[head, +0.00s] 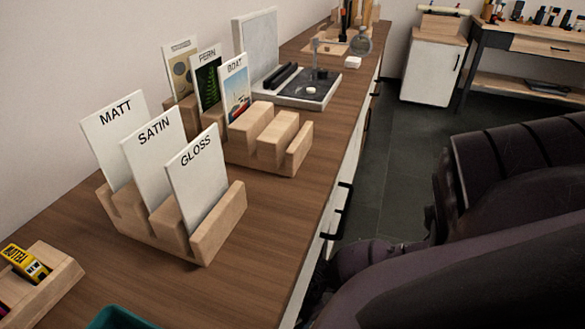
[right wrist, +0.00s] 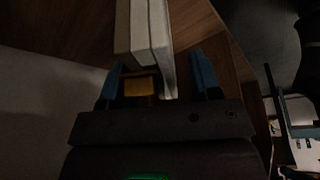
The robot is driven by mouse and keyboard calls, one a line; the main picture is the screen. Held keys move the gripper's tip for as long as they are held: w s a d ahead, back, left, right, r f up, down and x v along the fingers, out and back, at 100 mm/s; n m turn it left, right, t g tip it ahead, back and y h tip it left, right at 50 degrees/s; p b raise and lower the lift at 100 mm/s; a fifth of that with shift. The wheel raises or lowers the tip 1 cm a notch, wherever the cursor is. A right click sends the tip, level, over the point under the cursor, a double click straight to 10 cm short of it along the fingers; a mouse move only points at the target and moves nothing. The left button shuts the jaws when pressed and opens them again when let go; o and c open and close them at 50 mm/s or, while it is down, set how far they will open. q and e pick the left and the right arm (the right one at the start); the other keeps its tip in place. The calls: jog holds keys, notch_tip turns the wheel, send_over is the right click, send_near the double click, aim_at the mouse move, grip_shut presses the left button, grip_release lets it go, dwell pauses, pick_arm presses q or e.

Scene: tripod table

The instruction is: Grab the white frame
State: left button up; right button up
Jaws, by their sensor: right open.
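In the dark right wrist view, my right gripper (right wrist: 158,82) is open, with a blue finger on each side. A pale, thick-edged object (right wrist: 145,35) reaches down between the fingertips. It may be the white frame, but only one end shows and I cannot tell whether a finger touches it. A small yellow block (right wrist: 139,86) sits by the left finger. In the head view a whitish upright panel (head: 256,48) stands against the wall; I cannot tell if it is the same object. My right gripper is hidden there, and my left gripper is not in view.
A wooden holder (head: 201,246) carries white MATT, SATIN and GLOSS cards. A second holder (head: 305,150) with picture cards stands behind it. A black tray (head: 312,88), a wooden box with a yellow item (head: 25,263) and a teal bin (head: 118,318) are on the counter. Bare counter (head: 262,240) lies right.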

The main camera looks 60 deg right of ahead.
grip_shut()
dwell(0.4)
